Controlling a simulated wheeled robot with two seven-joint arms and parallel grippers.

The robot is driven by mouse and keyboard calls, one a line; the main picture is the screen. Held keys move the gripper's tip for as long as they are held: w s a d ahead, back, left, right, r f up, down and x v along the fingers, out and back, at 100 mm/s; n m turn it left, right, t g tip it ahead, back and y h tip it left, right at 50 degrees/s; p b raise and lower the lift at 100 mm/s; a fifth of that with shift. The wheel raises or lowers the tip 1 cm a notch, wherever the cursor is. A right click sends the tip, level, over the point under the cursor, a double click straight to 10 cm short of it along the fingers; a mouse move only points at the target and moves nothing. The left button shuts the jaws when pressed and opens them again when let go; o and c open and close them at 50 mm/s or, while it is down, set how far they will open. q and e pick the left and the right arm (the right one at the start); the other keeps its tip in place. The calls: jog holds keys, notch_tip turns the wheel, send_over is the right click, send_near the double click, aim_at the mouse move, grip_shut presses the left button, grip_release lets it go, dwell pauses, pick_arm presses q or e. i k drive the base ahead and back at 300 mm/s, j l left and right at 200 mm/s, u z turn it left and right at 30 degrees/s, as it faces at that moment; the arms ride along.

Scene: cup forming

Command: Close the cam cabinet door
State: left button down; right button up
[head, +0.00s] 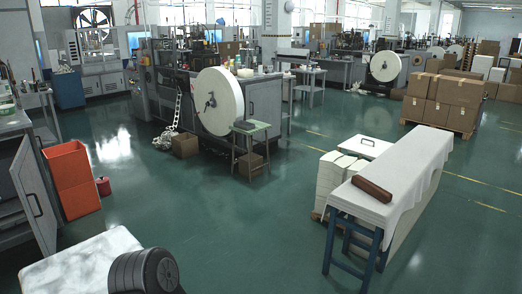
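A grey metal cabinet (12,212) stands at the left edge of the head view, partly cut off by the frame. Its door (36,197) stands open, swung out toward the aisle, with a dark bar handle (34,206) on its face. A dark gap shows between the door and the cabinet body. I cannot read any label that names it the cam cabinet. Neither of my grippers is in view.
An orange bin (72,180) and a small red can (103,186) stand just right of the door. A machine with a large white reel (219,101) is further back. A white-draped bench (392,175) stands right. The green floor between is clear.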

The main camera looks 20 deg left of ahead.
aim_at(24, 172)
jog(key=i+l, duration=0.1)
jog(key=i, duration=1.5)
jog(key=i+j+u, duration=0.1)
jog(key=i+u, duration=0.55)
jog(key=u, duration=0.15)
jog(key=i+u, duration=0.4)
jog(key=i+l+u, duration=0.25)
jog(key=u, duration=0.15)
jog(key=i+u, duration=0.8)
jog(key=u, duration=0.15)
jog(key=i+l+u, duration=0.25)
jog(key=u, duration=0.25)
jog(key=i+l, duration=0.5)
jog(key=i, duration=0.25)
jog(key=i+l+u, duration=0.1)
jog(key=i+l, duration=0.4)
jog(key=i, duration=0.2)
jog(key=i+l, duration=0.55)
jog(key=i, duration=0.2)
